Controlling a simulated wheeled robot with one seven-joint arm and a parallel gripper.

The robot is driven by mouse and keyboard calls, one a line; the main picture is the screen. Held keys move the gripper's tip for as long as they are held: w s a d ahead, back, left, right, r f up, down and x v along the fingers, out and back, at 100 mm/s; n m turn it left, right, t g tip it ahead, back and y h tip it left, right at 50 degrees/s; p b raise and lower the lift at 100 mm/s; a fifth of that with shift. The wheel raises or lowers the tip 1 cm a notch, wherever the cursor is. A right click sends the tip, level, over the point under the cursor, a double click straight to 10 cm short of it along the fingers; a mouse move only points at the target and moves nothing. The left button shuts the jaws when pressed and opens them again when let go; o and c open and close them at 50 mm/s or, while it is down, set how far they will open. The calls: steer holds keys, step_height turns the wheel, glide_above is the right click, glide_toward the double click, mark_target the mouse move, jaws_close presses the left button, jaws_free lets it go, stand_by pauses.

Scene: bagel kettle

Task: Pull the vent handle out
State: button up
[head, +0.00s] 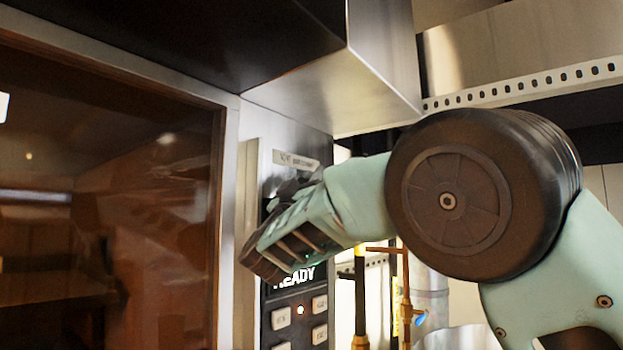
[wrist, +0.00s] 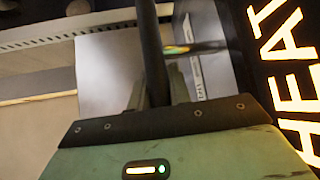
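In the head view my gripper (head: 262,262) is at the front of the control panel, left of my arm's dark joint. It hides part of the panel, and the vent handle cannot be made out clearly there. A label strip (head: 297,160) is just above it. In the wrist view my gripper's fingers (wrist: 158,85) stand on either side of a dark upright bar (wrist: 151,40), which looks like the vent handle. Almost no gap shows between the fingers and the bar, but whether they touch it is unclear.
Bright HEAT lettering (wrist: 285,50) is at the right of the wrist view. A brown glass door (head: 130,220) is left of the panel. A metal hood (head: 345,85) overhangs it.

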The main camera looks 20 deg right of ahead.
jaws_close()
steer(key=shift+s+d+f+b, duration=0.1)
steer(key=shift+s+f+b, duration=0.05)
steer(key=shift+b, duration=0.15)
steer(key=s+d+b, duration=0.4)
steer(key=s+b, duration=0.1)
steer(key=b, duration=0.1)
steer(key=shift+s, duration=0.35)
steer(key=o, duration=0.8)
jaws_free()
steer(key=shift+s, duration=0.2)
steer(key=shift+w, duration=0.1)
